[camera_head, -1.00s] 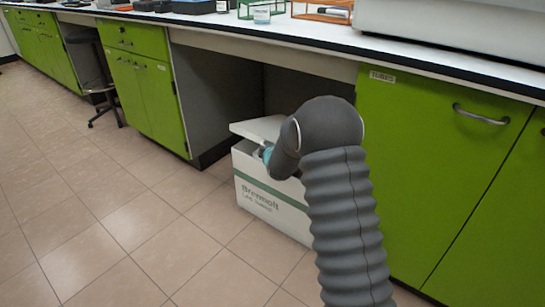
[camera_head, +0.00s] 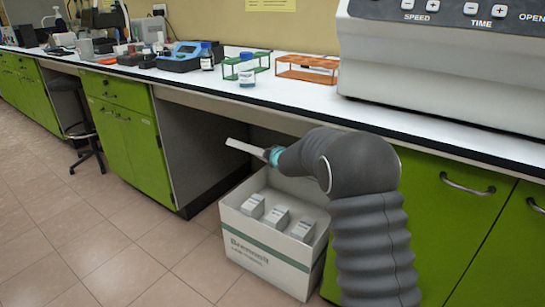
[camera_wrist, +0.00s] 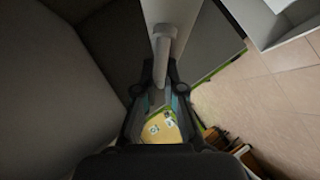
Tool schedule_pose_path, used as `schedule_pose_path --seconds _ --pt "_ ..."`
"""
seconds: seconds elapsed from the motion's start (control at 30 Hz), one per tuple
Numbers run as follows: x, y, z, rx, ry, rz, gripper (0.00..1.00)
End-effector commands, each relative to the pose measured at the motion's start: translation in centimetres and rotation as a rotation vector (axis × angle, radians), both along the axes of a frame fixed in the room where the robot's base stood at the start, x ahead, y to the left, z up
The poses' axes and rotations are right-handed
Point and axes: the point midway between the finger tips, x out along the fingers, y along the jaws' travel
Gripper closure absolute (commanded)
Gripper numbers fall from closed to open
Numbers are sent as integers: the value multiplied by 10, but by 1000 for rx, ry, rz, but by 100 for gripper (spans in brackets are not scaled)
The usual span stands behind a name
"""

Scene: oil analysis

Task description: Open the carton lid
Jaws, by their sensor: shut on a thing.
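The white carton (camera_head: 262,258) with a green stripe stands on the floor in front of the knee space under the bench. Its top is open and three small white boxes (camera_head: 277,217) show inside. The carton lid (camera_head: 243,147) is a thin white panel seen nearly edge-on, held up above the carton and apart from it. My gripper (camera_head: 268,154) is shut on the lid; the arm hides part of it. In the wrist view, the fingers (camera_wrist: 164,92) close around a pale knob (camera_wrist: 163,36) on the lid. The carton's corner (camera_wrist: 284,42) shows at the top right there.
The bench top (camera_head: 300,104) runs above, with a green rack (camera_head: 246,64), an orange rack (camera_head: 306,68) and a large machine (camera_head: 440,75) on it. Green cabinets (camera_head: 130,140) flank the knee space. The floor (camera_head: 120,240) left of the carton is clear.

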Motion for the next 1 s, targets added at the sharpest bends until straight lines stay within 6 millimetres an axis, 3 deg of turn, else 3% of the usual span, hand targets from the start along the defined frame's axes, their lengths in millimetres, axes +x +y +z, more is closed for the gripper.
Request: schedule_pose_path --seconds 0.3,0.33,0.4,0.43,0.77,1.0 --pt "1 1 3 2 -6 3 100" --pt "1 1 3 1 -7 3 85" --pt "1 0 3 2 -7 1 67" --pt "1 0 3 1 -7 1 66" --pt "0 -4 2 1 -4 -3 66" --pt "-24 -12 13 0 -4 -3 66"
